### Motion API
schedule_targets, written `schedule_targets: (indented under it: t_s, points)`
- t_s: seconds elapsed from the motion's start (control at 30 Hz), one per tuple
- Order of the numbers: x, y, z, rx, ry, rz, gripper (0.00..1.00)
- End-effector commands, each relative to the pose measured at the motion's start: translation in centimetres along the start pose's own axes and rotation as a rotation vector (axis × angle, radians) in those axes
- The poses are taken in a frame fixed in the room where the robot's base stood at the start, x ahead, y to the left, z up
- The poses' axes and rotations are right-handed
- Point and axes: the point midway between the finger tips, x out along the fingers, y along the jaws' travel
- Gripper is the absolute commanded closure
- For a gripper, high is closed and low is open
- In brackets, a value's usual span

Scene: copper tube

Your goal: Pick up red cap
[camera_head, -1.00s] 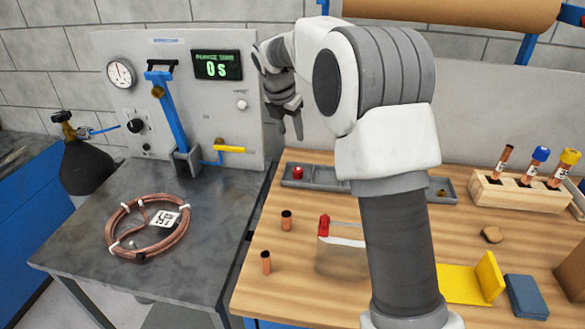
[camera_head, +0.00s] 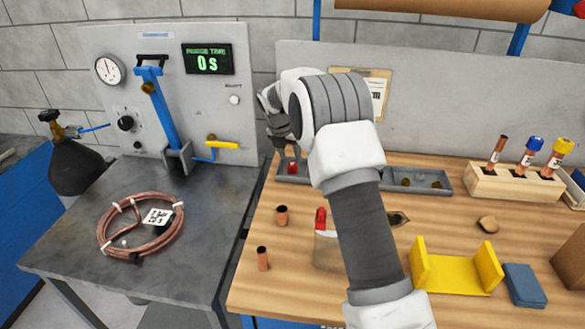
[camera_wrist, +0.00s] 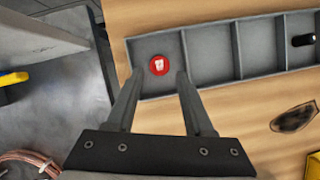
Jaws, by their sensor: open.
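The red cap (camera_wrist: 159,65) sits in the leftmost compartment of the grey divided tray (camera_wrist: 211,64). In the wrist view it lies beyond and between the two open fingers of my gripper (camera_wrist: 154,78), with nothing held. In the head view the red cap (camera_head: 292,168) shows just below the fingertips of my gripper (camera_head: 288,154), close to the tray's left end. Whether the fingers are level with the cap or above it, I cannot tell. My arm hides part of the tray in the head view.
A bag or jar with a red top (camera_head: 321,219) and small copper pieces (camera_head: 282,215) stand on the wooden bench. A yellow bracket (camera_head: 455,272) and a tube rack (camera_head: 515,187) are to the right. A copper coil (camera_head: 140,228) lies on the left table. A panel stands behind.

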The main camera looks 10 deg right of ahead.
Motion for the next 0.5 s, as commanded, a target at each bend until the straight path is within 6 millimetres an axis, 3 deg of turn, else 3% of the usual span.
schedule_targets:
  t_s: [0.4,0.5]
  points:
    - [4.9,0.1,-0.3,-0.001,0.001,0.000,0.47]
    - [5.2,0.1,-0.3,0.000,0.000,0.001,0.47]
